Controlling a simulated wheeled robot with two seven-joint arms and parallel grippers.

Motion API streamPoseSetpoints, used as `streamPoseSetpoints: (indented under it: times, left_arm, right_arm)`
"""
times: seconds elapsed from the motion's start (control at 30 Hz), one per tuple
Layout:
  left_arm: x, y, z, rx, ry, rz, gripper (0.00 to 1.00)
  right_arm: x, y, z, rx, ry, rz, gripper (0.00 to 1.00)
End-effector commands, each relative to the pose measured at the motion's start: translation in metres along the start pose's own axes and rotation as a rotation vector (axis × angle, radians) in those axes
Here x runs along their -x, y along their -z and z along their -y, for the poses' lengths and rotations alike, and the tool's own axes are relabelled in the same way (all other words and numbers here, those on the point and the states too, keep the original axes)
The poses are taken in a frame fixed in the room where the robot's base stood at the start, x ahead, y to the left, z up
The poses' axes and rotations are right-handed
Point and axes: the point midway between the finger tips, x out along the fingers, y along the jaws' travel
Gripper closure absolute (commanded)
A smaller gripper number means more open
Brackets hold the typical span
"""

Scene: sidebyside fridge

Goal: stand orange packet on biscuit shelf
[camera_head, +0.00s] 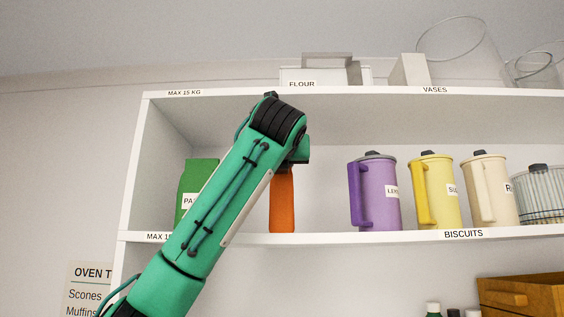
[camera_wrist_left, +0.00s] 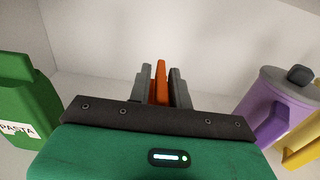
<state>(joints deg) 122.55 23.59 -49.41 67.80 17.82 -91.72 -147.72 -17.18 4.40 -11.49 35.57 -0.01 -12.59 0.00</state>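The orange packet (camera_head: 282,204) is upright above the biscuit shelf (camera_head: 330,239), between the green pasta packet and the purple jug. Its lower end meets the line of the shelf's front edge; I cannot tell whether its base touches the shelf. My left gripper reaches in from the front, mostly hidden behind its own wrist in the head view. In the left wrist view my left gripper (camera_wrist_left: 161,88) has a finger on each side of the orange packet (camera_wrist_left: 160,74), close against it. My right gripper is not in view.
A green pasta packet (camera_head: 193,178) stands left. A purple jug (camera_head: 379,195), a yellow jug (camera_head: 440,190), a cream jug (camera_head: 491,190) and a striped pot (camera_head: 540,200) stand right. The upper shelf (camera_head: 230,93) is overhead. Free room lies either side of the orange packet.

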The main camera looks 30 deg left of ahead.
Motion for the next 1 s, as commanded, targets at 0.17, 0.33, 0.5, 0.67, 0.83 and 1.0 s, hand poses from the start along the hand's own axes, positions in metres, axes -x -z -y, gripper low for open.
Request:
streamPoseSetpoints:
  times: [0.17, 0.33, 0.5, 0.67, 0.83, 1.0]
  left_arm:
    - [0.000, 0.000, 0.000, 0.000, 0.000, 0.000, 0.69]
    - [0.000, -0.002, 0.000, 0.000, 0.000, 0.000, 0.69]
    - [0.010, -0.001, 0.000, 0.000, 0.001, 0.002, 0.69]
    - [0.038, 0.002, 0.000, 0.001, 0.002, 0.004, 0.69]
    - [0.073, 0.002, 0.001, 0.000, 0.002, 0.003, 0.69]
    - [0.101, 0.000, 0.001, -0.001, 0.002, 0.003, 0.69]
  right_arm:
    - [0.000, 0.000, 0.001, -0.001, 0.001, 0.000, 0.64]
    - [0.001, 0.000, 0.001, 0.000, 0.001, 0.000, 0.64]
    - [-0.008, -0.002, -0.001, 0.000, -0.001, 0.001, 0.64]
    - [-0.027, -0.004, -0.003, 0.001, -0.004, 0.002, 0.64]
    - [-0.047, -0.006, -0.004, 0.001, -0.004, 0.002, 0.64]
    - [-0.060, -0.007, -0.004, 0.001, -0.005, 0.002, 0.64]
